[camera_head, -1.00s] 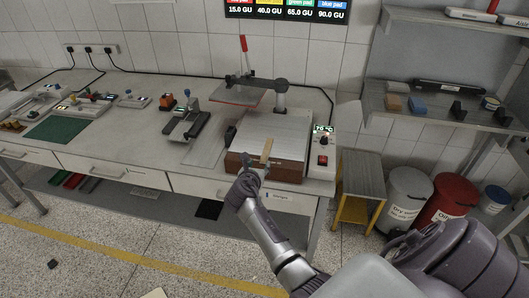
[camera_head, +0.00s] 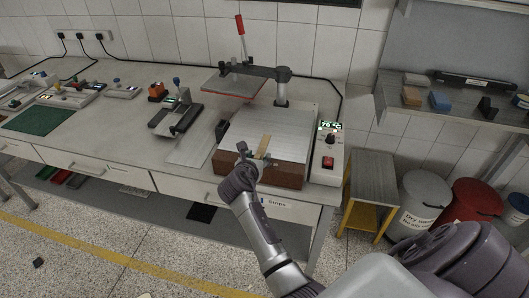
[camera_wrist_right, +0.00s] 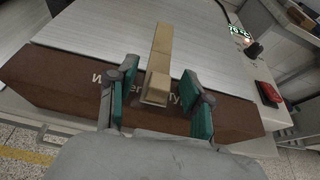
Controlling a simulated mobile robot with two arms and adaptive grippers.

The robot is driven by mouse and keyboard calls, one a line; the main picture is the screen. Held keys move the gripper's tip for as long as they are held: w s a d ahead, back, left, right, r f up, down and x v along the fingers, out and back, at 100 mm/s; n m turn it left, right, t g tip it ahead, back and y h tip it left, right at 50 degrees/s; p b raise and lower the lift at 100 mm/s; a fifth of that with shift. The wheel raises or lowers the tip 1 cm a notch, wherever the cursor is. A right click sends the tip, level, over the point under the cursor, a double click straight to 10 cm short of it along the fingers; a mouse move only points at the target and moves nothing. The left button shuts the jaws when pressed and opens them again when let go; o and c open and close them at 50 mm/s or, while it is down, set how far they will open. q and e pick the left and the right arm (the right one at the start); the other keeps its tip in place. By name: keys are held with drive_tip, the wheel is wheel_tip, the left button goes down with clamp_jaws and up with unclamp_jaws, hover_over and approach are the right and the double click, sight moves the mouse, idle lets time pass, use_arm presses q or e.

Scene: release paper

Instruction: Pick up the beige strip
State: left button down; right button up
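The beige strip (camera_head: 264,145) lies on the metal plate of the heated press (camera_head: 290,128), near its front edge. In the right wrist view the strip (camera_wrist_right: 160,55) runs away from me, and its near end overhangs the plate's front edge. My right gripper (camera_head: 252,156) is at the press's front edge. In the right wrist view its green-padded fingers (camera_wrist_right: 162,100) are spread on both sides of the strip's near end, with a gap on each side. My left gripper does not show.
The press's raised upper plate (camera_head: 235,84) is behind the strip. A control box with a red switch (camera_head: 328,162) stands right of the press. A black-based device (camera_head: 178,120) stands to the left. A yellow-framed stand (camera_head: 371,190) and bins (camera_head: 420,203) are at the right.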

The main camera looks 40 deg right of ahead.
drive_tip(key=shift+s+a, duration=0.15)
drive_tip(key=shift+a, duration=0.05)
drive_tip(key=shift+s+a+r, duration=0.1)
drive_tip(key=shift+a+r, duration=0.05)
drive_tip(key=c, duration=0.4)
drive_tip(key=shift+c, duration=1.4)
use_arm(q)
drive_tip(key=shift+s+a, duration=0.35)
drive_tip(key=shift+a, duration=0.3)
use_arm(e)
drive_tip(key=shift+c, duration=1)
